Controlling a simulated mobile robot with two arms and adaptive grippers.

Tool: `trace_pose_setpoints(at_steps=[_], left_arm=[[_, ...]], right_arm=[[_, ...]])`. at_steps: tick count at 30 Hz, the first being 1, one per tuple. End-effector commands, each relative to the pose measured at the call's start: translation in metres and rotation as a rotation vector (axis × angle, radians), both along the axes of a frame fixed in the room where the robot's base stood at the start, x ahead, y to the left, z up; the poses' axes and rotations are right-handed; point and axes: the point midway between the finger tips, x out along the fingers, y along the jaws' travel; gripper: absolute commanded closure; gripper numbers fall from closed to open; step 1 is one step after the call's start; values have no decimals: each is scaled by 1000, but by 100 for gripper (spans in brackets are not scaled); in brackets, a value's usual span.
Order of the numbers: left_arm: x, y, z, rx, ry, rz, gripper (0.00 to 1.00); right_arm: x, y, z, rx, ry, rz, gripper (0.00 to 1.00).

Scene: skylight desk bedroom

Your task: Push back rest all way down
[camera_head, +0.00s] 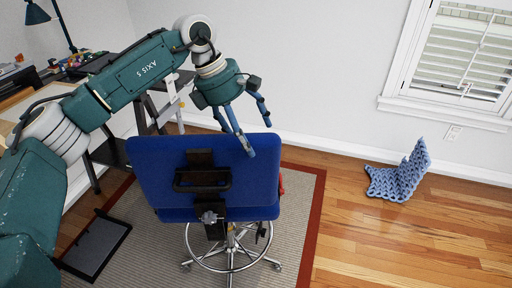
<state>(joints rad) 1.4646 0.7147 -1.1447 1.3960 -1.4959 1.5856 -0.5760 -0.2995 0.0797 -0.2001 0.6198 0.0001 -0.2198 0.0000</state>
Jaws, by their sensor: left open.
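A blue office chair (262,192) stands on the rug with the rear of its back rest facing me. The back rest has a black handle and bracket on its rear, and a chrome foot ring and castors show below. My left arm reaches in from the left, and my left gripper (256,122) is above the top edge of the back rest, right of its middle. Its blue fingers are spread open with nothing between them. One finger overlaps the top of the back rest in the picture; I cannot tell whether it touches. My right gripper is not in view.
A grey rug (305,215) with a red border lies under the chair. A desk with a lamp (38,14) stands at the left. A dark framed panel (97,245) lies on the floor. A blue knitted throw (398,178) lies by the wall.

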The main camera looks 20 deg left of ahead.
Motion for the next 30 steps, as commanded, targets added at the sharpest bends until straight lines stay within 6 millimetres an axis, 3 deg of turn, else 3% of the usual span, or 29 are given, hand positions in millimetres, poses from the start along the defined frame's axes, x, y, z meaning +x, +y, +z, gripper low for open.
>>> trace_pose_setpoints(at_steps=[3, 8, 23, 30], left_arm=[[-2, 8, 21, -1, -1, 1, 20], [-4, 14, 35, 1, 1, 0, 20], [-5, 15, 39, 0, 3, -2, 20], [-5, 15, 67, 0, 2, -2, 20]], right_arm=[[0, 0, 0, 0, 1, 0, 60], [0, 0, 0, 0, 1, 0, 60], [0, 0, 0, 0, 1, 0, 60], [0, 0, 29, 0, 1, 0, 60]])
